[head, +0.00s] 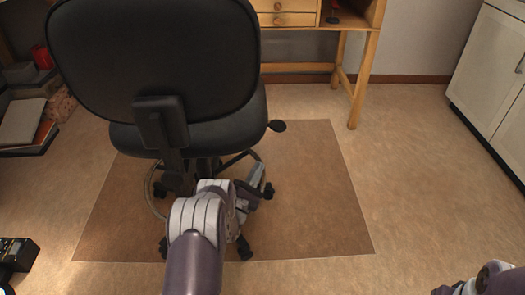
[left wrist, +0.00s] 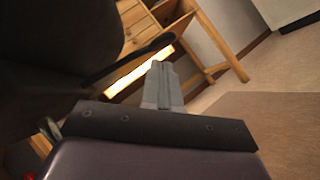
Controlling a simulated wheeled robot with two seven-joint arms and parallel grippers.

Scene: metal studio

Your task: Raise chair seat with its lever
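The black office chair (head: 155,60) stands with its back to me. Its lever (head: 277,126) ends in a dark paddle sticking out right of the seat. In the left wrist view the lever (left wrist: 130,58) crosses as a dark bar, just beyond the fingertips. My left gripper (head: 259,169) is low at the right of the chair, below the lever. In the left wrist view its grey fingers (left wrist: 159,70) are together with nothing between them. I cannot tell whether they touch the lever. Part of my right arm (head: 480,282) shows at the bottom right; its fingertips are not clear.
The chair's wheeled base stands on a brown mat (head: 330,220). A wooden desk (head: 357,80) is behind the chair, and a white cabinet (head: 490,75) stands at the right. Boxes (head: 60,103) lie at the left. The floor right of the mat is clear.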

